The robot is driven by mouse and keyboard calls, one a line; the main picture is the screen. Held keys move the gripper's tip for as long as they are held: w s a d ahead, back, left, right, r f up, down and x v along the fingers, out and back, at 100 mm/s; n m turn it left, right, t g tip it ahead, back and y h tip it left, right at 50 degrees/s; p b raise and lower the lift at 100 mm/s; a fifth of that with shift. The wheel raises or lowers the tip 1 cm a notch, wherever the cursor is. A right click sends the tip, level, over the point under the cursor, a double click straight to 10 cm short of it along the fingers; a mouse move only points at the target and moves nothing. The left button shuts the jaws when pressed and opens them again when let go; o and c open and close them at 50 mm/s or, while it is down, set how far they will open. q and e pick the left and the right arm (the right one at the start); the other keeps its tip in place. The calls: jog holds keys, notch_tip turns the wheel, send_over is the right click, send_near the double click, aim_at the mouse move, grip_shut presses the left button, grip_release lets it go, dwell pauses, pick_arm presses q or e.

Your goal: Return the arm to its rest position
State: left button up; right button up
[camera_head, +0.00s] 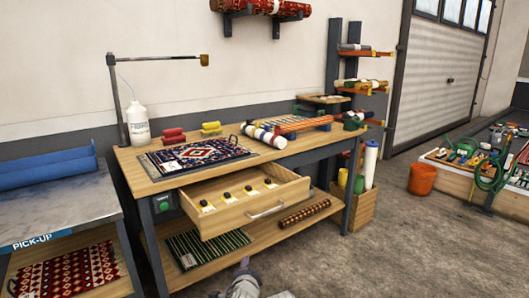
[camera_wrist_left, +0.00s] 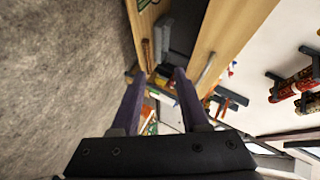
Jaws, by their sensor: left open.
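My left gripper (camera_head: 245,264) shows only in part at the bottom edge of the head view, in front of the workbench and below its pulled-out drawer (camera_head: 248,210). In the left wrist view my left gripper (camera_wrist_left: 159,73) has its two fingers apart with nothing between them. Beyond the fingers the bench's wooden side and drawer handle (camera_wrist_left: 207,75) show tilted. Most of the left arm is hidden. My right gripper is in neither view.
The wooden workbench (camera_head: 150,186) holds a patterned rug (camera_head: 195,155), a white bottle (camera_head: 138,125) and rolls. The drawer juts out, with several small yellow-and-black items inside. A grey pick-up table (camera_head: 60,207) stands left. An orange bucket (camera_head: 422,179) stands right; the floor between is clear.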

pick_arm(q)
jog(key=s+a+f+n+g+y, duration=0.1)
jog(key=s+f+n+g, duration=0.5)
jog(key=s, duration=0.4)
jog(key=s+f+n+g, duration=0.4)
jog(key=s+f+g, duration=0.3)
jog(key=s, duration=0.4)
notch_tip(320, 180, up, 30)
jog(key=p, duration=2.9)
jog(key=shift+f+p, duration=0.2)
jog(key=shift+p, duration=0.1)
jog(key=shift+a, duration=0.2)
